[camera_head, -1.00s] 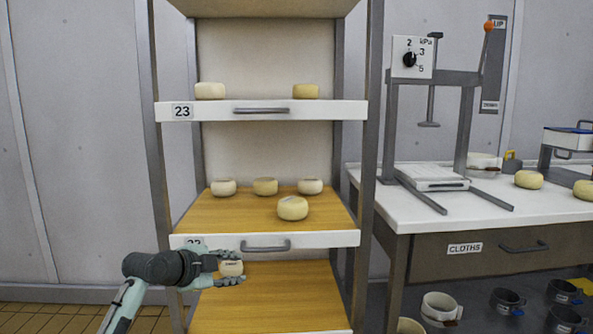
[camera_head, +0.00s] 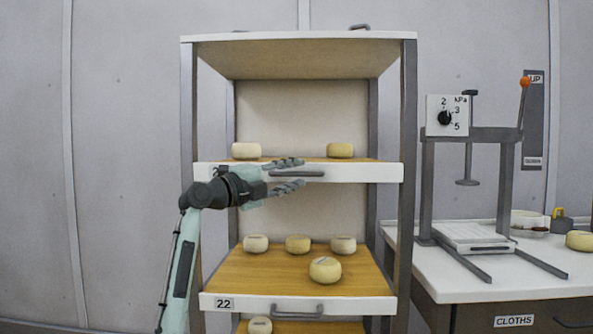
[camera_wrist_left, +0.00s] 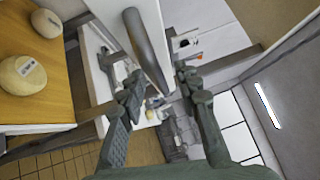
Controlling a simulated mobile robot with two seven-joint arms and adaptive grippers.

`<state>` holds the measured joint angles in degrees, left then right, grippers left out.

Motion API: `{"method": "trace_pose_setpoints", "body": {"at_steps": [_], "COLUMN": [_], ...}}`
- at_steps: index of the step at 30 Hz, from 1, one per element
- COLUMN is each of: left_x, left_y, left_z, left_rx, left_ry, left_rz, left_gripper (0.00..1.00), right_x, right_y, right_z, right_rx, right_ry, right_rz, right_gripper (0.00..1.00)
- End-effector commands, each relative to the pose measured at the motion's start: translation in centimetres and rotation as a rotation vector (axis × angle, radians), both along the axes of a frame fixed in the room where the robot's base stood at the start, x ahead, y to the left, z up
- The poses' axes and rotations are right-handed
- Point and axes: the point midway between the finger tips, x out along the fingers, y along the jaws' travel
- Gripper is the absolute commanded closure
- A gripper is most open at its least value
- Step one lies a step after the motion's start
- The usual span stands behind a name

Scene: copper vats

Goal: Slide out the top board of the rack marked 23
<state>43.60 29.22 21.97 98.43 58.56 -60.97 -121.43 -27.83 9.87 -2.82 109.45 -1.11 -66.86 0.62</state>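The board marked 23 (camera_head: 355,173) is in the rack (camera_head: 409,120), with a white front edge and a grey bar handle (camera_head: 312,174). Its label is mostly hidden behind my gripper. A pale cheese (camera_head: 246,151) and a yellower cheese (camera_head: 340,150) sit on it. In the left wrist view the handle (camera_wrist_left: 148,48) lies ahead between the spread fingers (camera_wrist_left: 160,85); contact cannot be told. My right gripper is not in view.
The board marked 22 (camera_head: 350,306) is below, with several cheeses and its own handle (camera_head: 297,311). A press (camera_head: 470,170) stands on the white table (camera_head: 430,270) to the right, above a drawer labelled CLOTHS (camera_head: 513,321). The wall side at left is clear.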

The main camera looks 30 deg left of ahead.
Motion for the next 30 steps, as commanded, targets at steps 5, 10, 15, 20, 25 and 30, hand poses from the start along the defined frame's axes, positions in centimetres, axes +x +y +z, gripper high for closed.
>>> {"method": "trace_pose_setpoints", "body": {"at_steps": [5,10,15,20,25,30], "left_x": [0.93,0.96,0.94,0.94,0.93,0.93], "left_y": [-0.25,-0.26,-0.26,-0.25,-0.24,-0.24], "left_z": [0.12,0.07,0.06,0.05,0.05,0.04], "left_rx": [0.000,0.001,0.001,0.000,0.000,0.000], "left_ry": [0.000,0.001,0.001,0.001,0.001,0.002], "left_rz": [0.001,0.001,0.001,0.001,0.001,0.001], "left_gripper": [0.68,0.68,0.82,1.00,1.00,1.00], "right_x": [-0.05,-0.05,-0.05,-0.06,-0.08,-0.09], "right_y": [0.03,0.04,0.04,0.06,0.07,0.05], "right_z": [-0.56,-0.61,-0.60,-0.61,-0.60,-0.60], "right_rx": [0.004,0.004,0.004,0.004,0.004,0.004], "right_ry": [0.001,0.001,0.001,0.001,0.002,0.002], "right_rz": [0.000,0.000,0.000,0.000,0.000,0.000], "right_gripper": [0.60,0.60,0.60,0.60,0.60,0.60]}}
